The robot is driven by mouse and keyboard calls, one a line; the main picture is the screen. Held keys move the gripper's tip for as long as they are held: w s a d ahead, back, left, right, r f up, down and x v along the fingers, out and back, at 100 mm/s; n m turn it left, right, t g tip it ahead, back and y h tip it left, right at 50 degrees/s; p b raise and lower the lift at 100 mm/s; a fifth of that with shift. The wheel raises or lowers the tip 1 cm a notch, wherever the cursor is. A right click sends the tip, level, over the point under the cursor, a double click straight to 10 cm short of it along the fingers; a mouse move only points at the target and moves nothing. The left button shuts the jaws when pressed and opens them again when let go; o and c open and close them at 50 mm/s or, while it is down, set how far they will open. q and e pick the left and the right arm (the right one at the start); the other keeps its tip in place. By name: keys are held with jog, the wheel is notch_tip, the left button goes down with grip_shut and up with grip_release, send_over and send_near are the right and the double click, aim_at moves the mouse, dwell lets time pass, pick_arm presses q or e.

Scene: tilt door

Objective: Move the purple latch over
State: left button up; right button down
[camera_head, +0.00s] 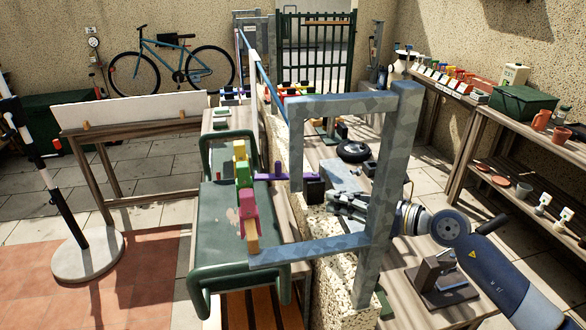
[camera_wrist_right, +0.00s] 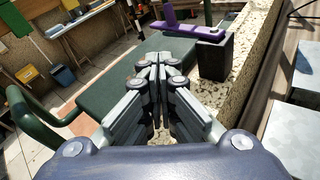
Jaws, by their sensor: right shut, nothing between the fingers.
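The purple latch (camera_head: 268,177) is a flat bar with a short upright peg, at the top right edge of the dark green panel (camera_head: 222,255). In the right wrist view the latch (camera_wrist_right: 186,28) lies ahead and to the right, by a dark block (camera_wrist_right: 215,58). My right gripper (camera_head: 331,198) is shut and empty. It reaches left through the grey metal frame, below and right of the latch, apart from it. In the wrist view its closed fingers (camera_wrist_right: 160,66) are in front of the green panel (camera_wrist_right: 125,75). My left gripper is not in view.
The grey rectangular frame (camera_head: 405,140) stands around my right wrist, its lower bar (camera_head: 315,250) close by. A speckled stone wall (camera_head: 335,270) runs below. Shelves (camera_head: 480,150) stand at the right.

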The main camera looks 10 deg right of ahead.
notch_tip(320, 180, up, 4)
jog(key=w+n+h, duration=0.1)
jog(key=w+h, duration=0.1)
pick_arm(q)
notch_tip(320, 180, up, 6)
jog(key=p, duration=0.5)
jog(key=shift+p, duration=0.4)
pick_arm(e)
jog(key=r+x, duration=0.1)
jog(key=x, duration=1.3)
jog(key=shift+w+a+r, duration=0.15)
jog(key=shift+r, duration=0.1)
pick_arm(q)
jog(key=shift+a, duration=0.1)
pick_arm(e)
jog(key=shift+w, duration=0.1)
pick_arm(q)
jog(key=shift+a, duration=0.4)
pick_arm(e)
jog(key=shift+w+a, duration=0.1)
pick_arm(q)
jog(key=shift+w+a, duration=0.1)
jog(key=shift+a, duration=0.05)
pick_arm(e)
jog(key=shift+w, duration=0.1)
